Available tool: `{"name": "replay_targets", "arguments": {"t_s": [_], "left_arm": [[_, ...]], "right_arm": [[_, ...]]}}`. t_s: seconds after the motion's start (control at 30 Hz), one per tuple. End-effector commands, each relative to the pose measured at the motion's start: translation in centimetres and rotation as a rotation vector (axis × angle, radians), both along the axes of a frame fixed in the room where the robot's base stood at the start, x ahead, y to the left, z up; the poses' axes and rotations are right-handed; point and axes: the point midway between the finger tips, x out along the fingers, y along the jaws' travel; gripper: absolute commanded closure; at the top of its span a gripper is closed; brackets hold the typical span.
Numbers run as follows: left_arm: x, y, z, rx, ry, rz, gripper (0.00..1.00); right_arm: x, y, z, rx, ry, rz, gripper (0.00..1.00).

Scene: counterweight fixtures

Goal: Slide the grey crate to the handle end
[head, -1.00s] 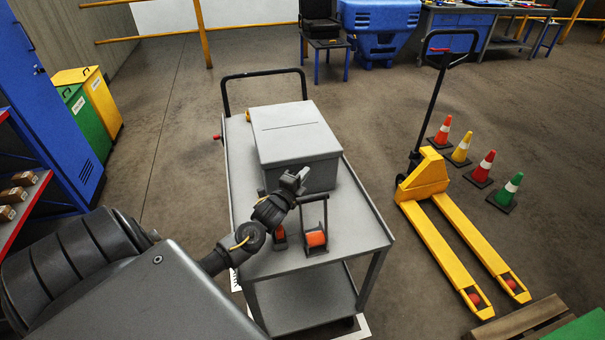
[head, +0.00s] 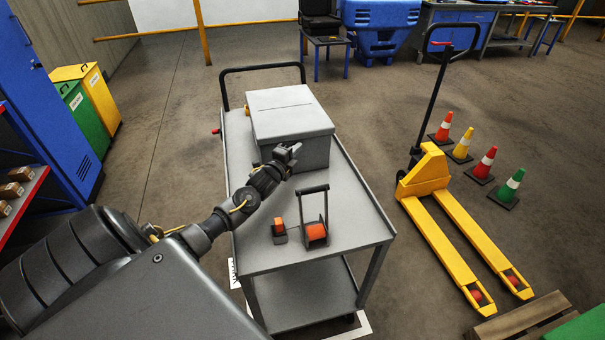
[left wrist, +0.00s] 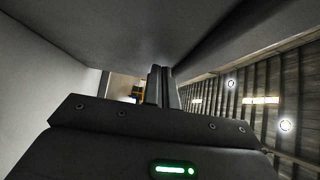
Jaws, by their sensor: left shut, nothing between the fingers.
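The grey crate (head: 291,115), a lidded box with a slot line on top, stands on the grey cart's top deck (head: 345,213) at the far part, near the black push handle (head: 262,68). The gap between crate and handle is mostly hidden behind the crate. My left gripper (head: 291,151) is shut and empty, at the crate's near face; I cannot tell whether it touches. In the left wrist view the shut fingers (left wrist: 161,87) show close to grey surfaces above and to the left. My right gripper is not in view.
A yellow pallet truck (head: 430,180) and several cones stand to the right. Bins (head: 90,105) stand at left.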

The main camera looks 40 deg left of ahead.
Motion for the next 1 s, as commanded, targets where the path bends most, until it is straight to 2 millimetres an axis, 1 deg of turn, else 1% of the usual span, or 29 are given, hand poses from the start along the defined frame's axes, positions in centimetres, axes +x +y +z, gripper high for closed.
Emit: {"name": "replay_targets", "arguments": {"t_s": [0.03, 0.2, 0.3, 0.4, 0.53, 1.0], "left_arm": [[1.0, 1.7, -0.8, 0.005, -0.002, 0.008, 1.00], [3.7, 5.7, -0.9, 0.004, -0.002, 0.008, 1.00], [4.8, 7.2, -0.7, 0.003, 0.000, 0.006, 1.00], [5.5, 8.2, -0.4, 0.000, 0.000, 0.007, 1.00], [5.8, 8.6, -0.1, -0.001, 0.002, 0.005, 1.00], [5.8, 8.4, 0.0, -0.002, 0.003, 0.002, 1.00]], "right_arm": [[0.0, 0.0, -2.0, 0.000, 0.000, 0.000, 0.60], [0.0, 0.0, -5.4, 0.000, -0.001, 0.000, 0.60], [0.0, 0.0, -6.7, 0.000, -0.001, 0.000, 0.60], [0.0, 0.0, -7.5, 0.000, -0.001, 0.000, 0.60], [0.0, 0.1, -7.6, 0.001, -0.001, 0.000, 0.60], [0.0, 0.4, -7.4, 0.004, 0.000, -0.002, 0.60]]}}
